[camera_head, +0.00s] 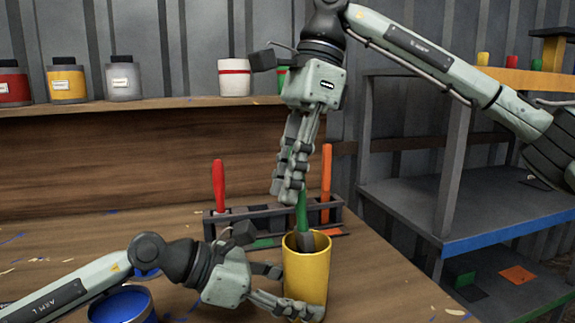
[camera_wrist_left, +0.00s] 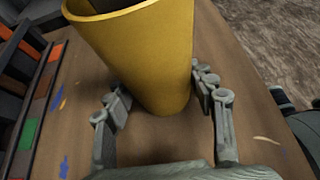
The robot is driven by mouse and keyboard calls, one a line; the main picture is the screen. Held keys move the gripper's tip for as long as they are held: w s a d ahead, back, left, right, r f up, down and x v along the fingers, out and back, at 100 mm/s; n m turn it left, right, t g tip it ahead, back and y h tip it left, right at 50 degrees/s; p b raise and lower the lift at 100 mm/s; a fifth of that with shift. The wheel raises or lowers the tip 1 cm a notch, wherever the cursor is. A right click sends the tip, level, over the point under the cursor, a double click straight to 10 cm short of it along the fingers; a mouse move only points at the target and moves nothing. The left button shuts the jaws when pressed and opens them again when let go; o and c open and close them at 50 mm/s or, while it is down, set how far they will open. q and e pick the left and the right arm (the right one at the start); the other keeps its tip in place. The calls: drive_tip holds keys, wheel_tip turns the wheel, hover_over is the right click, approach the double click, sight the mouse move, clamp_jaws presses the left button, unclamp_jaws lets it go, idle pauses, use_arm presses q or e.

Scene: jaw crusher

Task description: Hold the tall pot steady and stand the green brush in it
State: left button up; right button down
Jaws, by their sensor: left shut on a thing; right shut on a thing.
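The tall yellow pot (camera_head: 306,278) stands upright on the wooden table. My left gripper (camera_head: 284,288) is shut on the pot, one finger on each side, low on its wall. The pot also fills the upper middle of the left wrist view (camera_wrist_left: 150,60), between the fingers of the left gripper (camera_wrist_left: 165,100). My right gripper (camera_head: 289,195) points down above the pot and is shut on the green brush (camera_head: 302,212). The brush is near upright, its lower dark end at the pot's mouth and partly inside. Whether it touches the pot's floor is hidden.
A dark rack (camera_head: 245,222) behind the pot holds a red-handled tool (camera_head: 219,185) and an orange-handled tool (camera_head: 326,175). A blue paint can (camera_head: 121,304) stands at front left. Several jars line the shelf (camera_head: 150,107). A grey shelf unit (camera_head: 470,215) stands at right.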

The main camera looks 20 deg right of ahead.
drive_tip(key=shift+f, duration=1.55)
drive_tip(key=c, duration=1.3)
unclamp_jaws()
drive_tip(key=v, duration=1.2)
